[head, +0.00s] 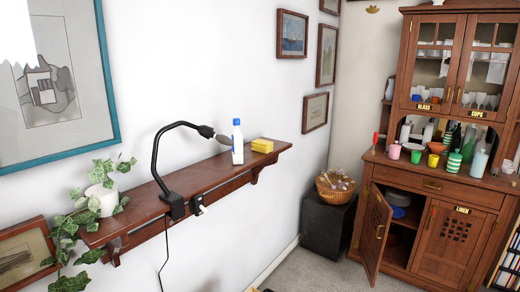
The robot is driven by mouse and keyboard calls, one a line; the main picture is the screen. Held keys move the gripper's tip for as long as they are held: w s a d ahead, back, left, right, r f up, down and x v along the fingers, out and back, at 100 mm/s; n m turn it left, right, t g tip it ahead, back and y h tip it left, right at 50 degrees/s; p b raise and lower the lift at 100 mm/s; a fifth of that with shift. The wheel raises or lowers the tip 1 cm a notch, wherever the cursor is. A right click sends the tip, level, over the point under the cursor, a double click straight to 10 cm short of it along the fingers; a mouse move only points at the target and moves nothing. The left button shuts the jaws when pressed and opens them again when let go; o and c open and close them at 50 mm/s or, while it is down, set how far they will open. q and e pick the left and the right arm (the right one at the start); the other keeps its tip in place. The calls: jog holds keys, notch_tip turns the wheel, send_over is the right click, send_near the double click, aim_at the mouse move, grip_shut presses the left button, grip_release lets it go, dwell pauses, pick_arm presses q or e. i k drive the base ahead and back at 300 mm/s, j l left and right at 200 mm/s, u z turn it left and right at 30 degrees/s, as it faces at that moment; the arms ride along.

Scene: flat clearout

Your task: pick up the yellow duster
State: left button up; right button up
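A small yellow folded block (262,146), which looks like the yellow duster, lies on the brown wall shelf (225,168) near its far right end. A white bottle with a blue cap and blue label (237,143) stands just to its left. Nothing covers the yellow block from this side. Neither of my grippers is in view.
A black clamp lamp (160,160) arches over the shelf, its head near the bottle. A potted ivy (103,196) stands at the near end. A wicker basket (335,186) sits on a dark box. The wooden dresser (435,185) has its lower left door open.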

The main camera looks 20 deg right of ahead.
aim_at(262, 146)
jog(key=l+u, duration=0.25)
jog(key=l, duration=0.4)
jog(key=l+u, duration=0.2)
jog(key=l, duration=0.5)
jog(key=k+l+u, duration=0.1)
jog(key=l+u, duration=0.15)
jog(key=l, duration=0.4)
